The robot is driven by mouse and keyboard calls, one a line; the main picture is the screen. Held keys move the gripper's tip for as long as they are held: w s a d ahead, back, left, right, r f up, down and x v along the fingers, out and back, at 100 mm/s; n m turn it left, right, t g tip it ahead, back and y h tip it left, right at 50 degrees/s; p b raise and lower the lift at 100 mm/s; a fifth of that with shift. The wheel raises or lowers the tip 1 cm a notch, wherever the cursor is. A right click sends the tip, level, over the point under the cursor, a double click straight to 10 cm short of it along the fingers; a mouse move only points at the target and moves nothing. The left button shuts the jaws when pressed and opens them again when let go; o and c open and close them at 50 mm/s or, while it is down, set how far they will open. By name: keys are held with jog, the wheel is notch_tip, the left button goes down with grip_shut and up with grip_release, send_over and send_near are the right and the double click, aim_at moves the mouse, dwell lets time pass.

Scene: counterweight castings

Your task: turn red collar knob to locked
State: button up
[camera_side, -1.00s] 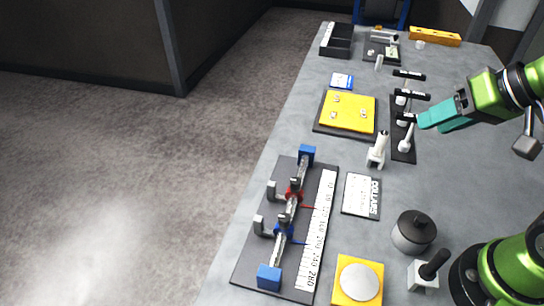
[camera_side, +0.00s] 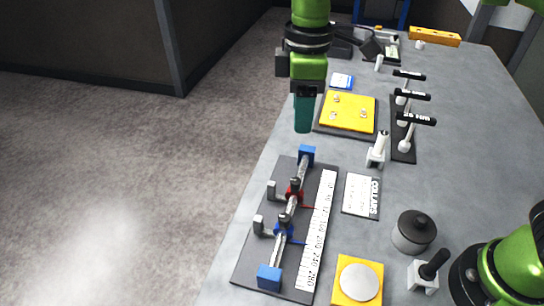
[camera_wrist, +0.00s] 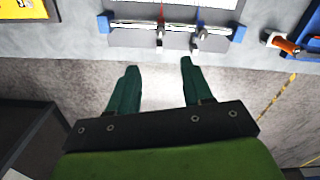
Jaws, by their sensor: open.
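The red collar (camera_side: 294,195) sits on a rail between two blue end blocks, on a dark base plate with a number scale (camera_side: 320,232). Its small dark knob (camera_side: 295,182) stands on top; its turn setting is too small to tell. A blue collar (camera_side: 283,231) sits nearer the camera on the same rail. In the wrist view the red collar (camera_wrist: 160,38) is at the top, left of the blue collar (camera_wrist: 201,33). My gripper (camera_side: 303,130) is above the far end of the fixture, apart from it. In the wrist view its fingers (camera_wrist: 157,84) are spread and empty.
A label plate (camera_side: 361,195) lies right of the fixture. A white upright piece (camera_side: 377,150), black-handled levers (camera_side: 406,120), a yellow board (camera_side: 348,112) and a grey pot (camera_side: 413,232) stand around. The floor left of the table is open.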

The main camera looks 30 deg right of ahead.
aim_at(297, 180)
notch_tip(297, 180, down, 17)
jog(key=shift+r, duration=0.1)
dwell(0.4)
grip_shut()
